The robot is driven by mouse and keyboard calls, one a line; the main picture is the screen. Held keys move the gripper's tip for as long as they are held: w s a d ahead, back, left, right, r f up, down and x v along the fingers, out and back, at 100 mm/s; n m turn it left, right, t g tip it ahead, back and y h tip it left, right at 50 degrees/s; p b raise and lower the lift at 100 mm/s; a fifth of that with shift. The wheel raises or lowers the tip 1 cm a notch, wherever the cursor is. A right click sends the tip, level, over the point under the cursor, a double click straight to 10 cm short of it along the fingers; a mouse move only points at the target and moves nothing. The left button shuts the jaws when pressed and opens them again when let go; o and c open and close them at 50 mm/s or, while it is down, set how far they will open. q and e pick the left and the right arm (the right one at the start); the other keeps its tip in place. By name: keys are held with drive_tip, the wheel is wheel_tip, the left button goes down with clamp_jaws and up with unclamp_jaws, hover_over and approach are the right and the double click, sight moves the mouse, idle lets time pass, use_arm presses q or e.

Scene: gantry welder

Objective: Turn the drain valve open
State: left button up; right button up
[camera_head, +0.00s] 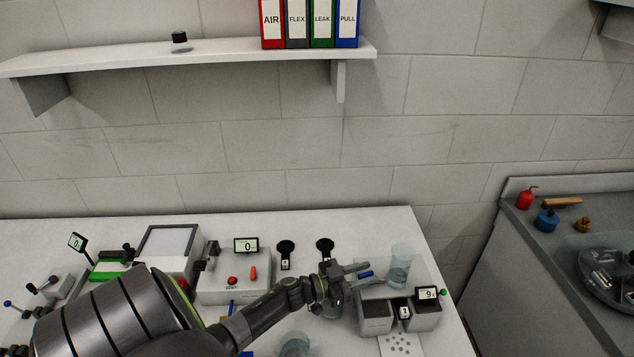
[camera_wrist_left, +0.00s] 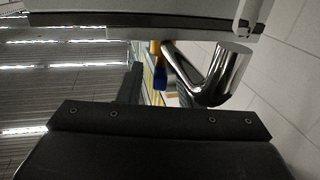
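My left gripper (camera_head: 372,273) reaches in from the left over the right part of the bench, its two fingers apart. A small blue bar (camera_head: 365,274), perhaps the drain valve's handle, shows between or just behind the fingers; I cannot tell whether they touch it. In the left wrist view a blue-ended yellow piece (camera_wrist_left: 158,62) shows beside a shiny metal cylinder (camera_wrist_left: 228,72), beyond the dark gripper body. I cannot tell for sure which part is the drain valve. My right gripper is not in view.
A clear beaker (camera_head: 400,266) stands just right of the gripper. A control box (camera_head: 222,288) with a red button stands left. A shelf (camera_head: 200,58) with binders is above. A grey counter (camera_head: 500,270) is at right.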

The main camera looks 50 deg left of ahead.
use_arm(q)
drive_tip(key=b+v, duration=0.5)
drive_tip(key=v, duration=1.1)
drive_tip(key=shift+s+a, duration=0.2)
drive_tip(key=shift+s, duration=0.05)
drive_tip(key=shift+w+r, duration=0.1)
